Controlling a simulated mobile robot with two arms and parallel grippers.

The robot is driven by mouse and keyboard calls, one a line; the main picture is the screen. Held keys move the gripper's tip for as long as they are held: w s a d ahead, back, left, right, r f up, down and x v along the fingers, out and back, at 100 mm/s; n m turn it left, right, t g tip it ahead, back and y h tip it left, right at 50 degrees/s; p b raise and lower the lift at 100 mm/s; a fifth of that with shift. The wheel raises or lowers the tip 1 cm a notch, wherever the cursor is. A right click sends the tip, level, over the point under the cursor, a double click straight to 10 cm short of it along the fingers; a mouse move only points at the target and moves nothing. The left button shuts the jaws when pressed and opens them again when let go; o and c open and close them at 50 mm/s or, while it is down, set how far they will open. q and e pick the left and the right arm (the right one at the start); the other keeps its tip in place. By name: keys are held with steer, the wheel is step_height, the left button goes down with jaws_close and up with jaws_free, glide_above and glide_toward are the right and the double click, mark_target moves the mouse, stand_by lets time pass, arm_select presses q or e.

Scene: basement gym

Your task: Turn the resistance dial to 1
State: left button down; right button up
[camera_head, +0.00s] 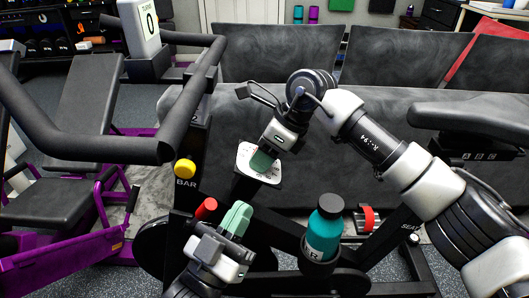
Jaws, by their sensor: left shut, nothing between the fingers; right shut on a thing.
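The resistance dial's white plate (244,152) sits on the bike frame in the middle of the view. My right gripper (263,160) reaches down to it from the upper right, its green fingers shut on the dial knob. The fingers hide the knob and most of the markings, so I cannot read its setting. A white display (149,20) at the upper left shows a 0. My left gripper (236,219) is lower, in front of the frame, shut and empty, beside a red knob (206,209).
Black handlebars (120,145) fill the left, with a yellow BAR knob (185,168) below. A teal bottle (323,232) with a dark cap stands right of my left gripper. The bike seat (470,116) is at right.

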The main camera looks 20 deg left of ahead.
stand_by(0.3)
steer(key=o, duration=0.9)
steer(key=shift+d+r, duration=0.15)
steer(key=shift+r, duration=0.05)
arm_select(q)
step_height(320, 180, down, 8)
steer(key=a+g+y+p, duration=0.1)
steer(key=g+y+p, duration=0.1)
steer(key=g, duration=0.4)
steer(key=shift+w+r+g+p, duration=0.2)
steer(key=shift+w+g+p, duration=0.1)
steer(key=shift+w+g, duration=0.15)
arm_select(e)
steer(key=v, duration=1)
steer(key=shift+d+r, duration=0.1)
steer(key=shift+r, duration=0.05)
